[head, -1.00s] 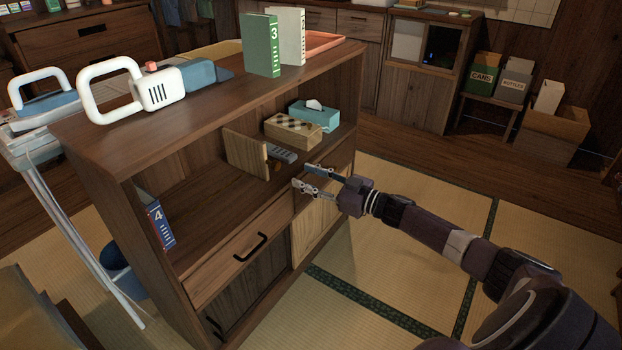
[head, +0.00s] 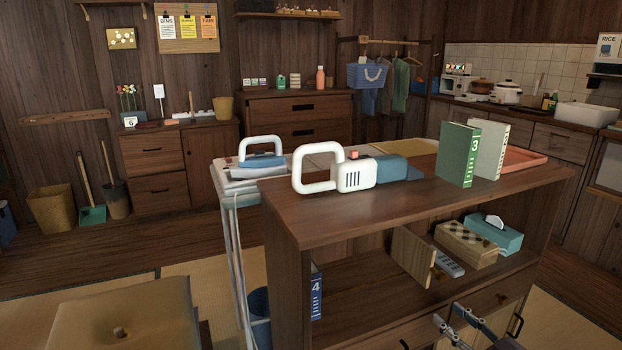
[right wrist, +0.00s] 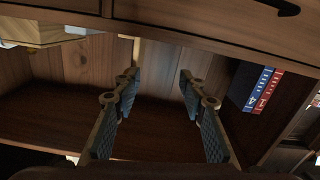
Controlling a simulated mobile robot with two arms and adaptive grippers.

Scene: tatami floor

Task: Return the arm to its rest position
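My right gripper (head: 458,322) shows at the bottom right of the head view, in front of the wooden shelf unit (head: 345,222). In the right wrist view its two fingers (right wrist: 158,80) are spread apart with nothing between them, facing the open shelf. Most of my right arm is cut off by the lower edge of the head view. My left gripper and arm do not show.
The shelf holds a blue book (head: 316,292), an upright wooden board (head: 412,256), a remote (head: 448,263), a checkered box (head: 466,245) and a tissue box (head: 494,234). A stool (head: 120,310) stands at lower left.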

